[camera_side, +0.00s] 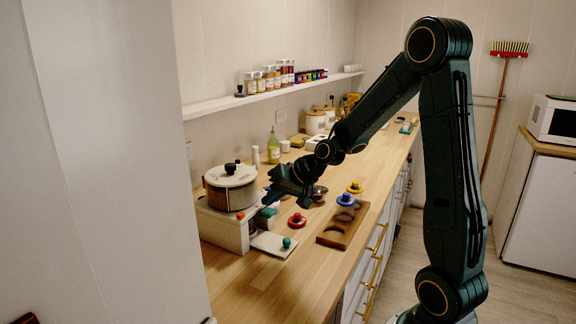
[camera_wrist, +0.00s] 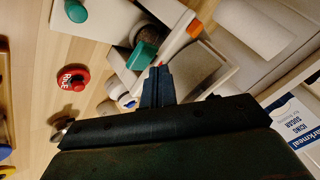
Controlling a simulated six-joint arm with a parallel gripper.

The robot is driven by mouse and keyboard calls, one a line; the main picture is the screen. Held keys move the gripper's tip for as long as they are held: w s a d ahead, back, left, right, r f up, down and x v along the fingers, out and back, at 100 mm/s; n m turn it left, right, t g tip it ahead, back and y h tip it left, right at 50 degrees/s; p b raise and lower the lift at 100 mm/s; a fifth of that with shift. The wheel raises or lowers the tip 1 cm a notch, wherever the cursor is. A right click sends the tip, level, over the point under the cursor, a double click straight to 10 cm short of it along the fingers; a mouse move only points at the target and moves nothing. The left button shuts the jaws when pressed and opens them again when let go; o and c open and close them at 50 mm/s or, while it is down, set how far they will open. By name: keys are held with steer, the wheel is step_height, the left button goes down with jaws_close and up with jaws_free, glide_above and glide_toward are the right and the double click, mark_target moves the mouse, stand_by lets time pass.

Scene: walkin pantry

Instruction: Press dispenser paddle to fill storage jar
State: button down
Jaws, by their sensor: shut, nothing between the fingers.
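A small round jar-like vessel (camera_wrist: 148,36) with dark, grainy contents stands next to the paddle, partly hidden by the stand in the side view.
A red-knobbed lid (camera_side: 297,220) and a wooden tray (camera_side: 330,236) with round recesses are to the right. Spice jars (camera_side: 268,78) line the wall shelf.

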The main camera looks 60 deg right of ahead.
mark_target(272, 212)
steer(key=shift+f, duration=1.15)
stand_by(1.7)
steer(key=shift+r, duration=1.15)
steer(key=shift+r, duration=0.15)
steer(key=shift+r, duration=2.35)
